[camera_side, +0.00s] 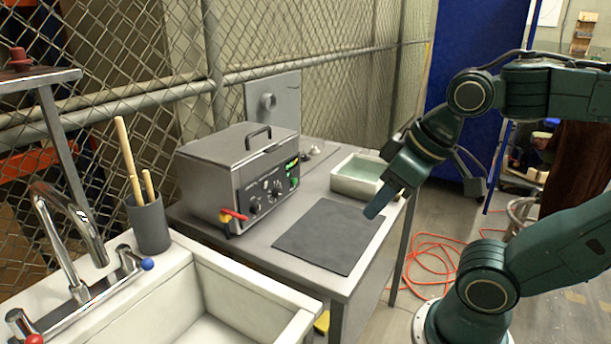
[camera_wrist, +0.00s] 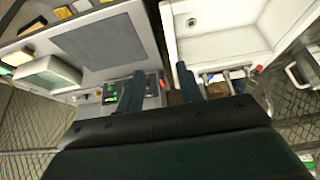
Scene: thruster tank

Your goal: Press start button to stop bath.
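The bath (camera_side: 225,165) is a grey lidded metal box with a black handle on its closed lid, standing on the bench. Its front panel (camera_side: 268,192) carries dark knobs and green-lit parts (camera_side: 292,167) at the right end; I cannot tell which one is the start button. The green-lit panel part also shows in the wrist view (camera_wrist: 110,93), left of my fingers. My gripper (camera_side: 373,212) hangs above the right side of the dark mat, to the right of the panel and apart from it. In the wrist view my gripper (camera_wrist: 159,70) has its two fingers spread with nothing between them.
A dark mat (camera_side: 325,238) lies flat on the bench before the bath. A pale tray of liquid (camera_side: 357,179) stands at the back right. A red-handled valve (camera_side: 234,215) juts from the bath's front. A sink (camera_side: 250,291) and a cup with sticks (camera_side: 149,222) are at left.

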